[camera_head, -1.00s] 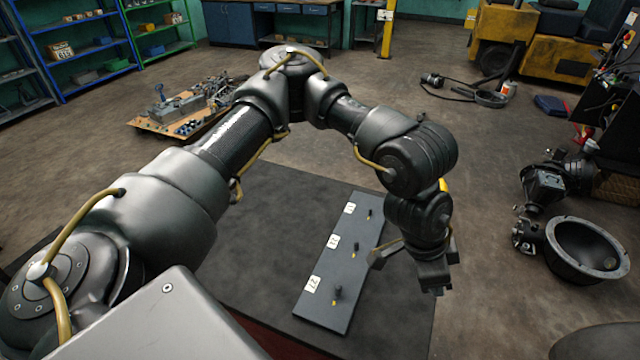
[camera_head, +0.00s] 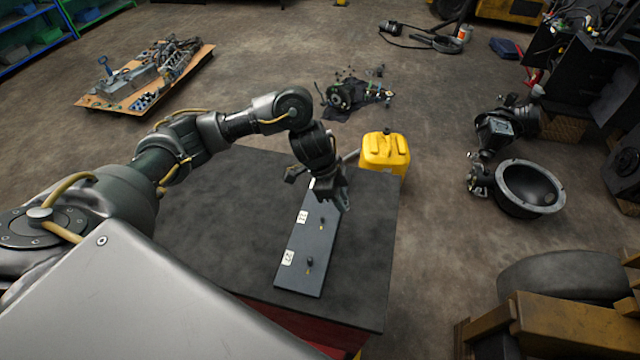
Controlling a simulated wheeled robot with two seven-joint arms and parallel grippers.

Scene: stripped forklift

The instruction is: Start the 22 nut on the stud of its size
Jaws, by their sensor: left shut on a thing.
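A dark stud board (camera_head: 297,277) lies on the table, with white number labels too small to read surely. The near stud (camera_head: 310,262) and the middle stud (camera_head: 322,221) stand upright and look bare. The far end of the board, with its stud, is hidden behind my left gripper (camera_head: 343,205). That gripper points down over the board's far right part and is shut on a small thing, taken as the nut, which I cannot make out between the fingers. Whether it touches a stud cannot be told. My right gripper is not in view.
The dark tabletop (camera_head: 220,215) is clear left of the board. A yellow canister (camera_head: 385,152) stands behind the gripper at the table's far right. Engine parts (camera_head: 355,92) lie on the floor beyond. A bell-shaped housing (camera_head: 528,188) is on the floor at right.

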